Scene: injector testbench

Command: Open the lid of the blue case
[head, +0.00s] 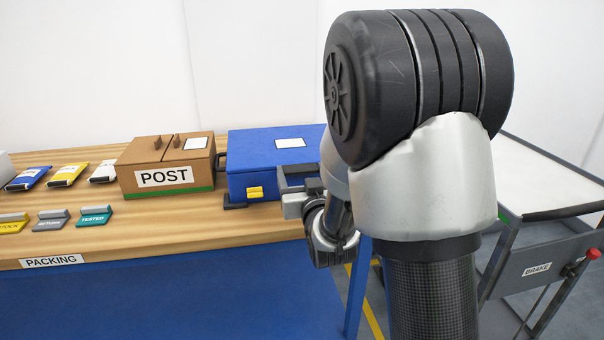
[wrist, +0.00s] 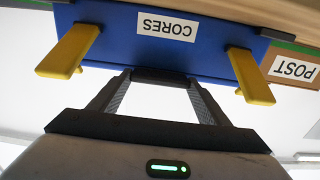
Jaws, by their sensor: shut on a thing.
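The blue case (head: 262,152) stands on the bench in the head view, its lid down flat with a white label on top. The wrist view shows the case front (wrist: 205,55) upside down, with a CORES label (wrist: 167,25). Two yellow latches (wrist: 70,50) (wrist: 248,75) stick out from that front; one also shows in the head view (head: 255,193). My gripper (wrist: 160,78) is shut on the dark handle (wrist: 160,75) at the middle of the front, between the latches. In the head view my arm hides the case's right part.
A brown POST box (head: 165,178) stands close to the left of the case. Several coloured packets and small signs (head: 95,216) lie farther left on the wooden bench (head: 200,232). A trolley with a BRAKE label (head: 537,269) stands to the right.

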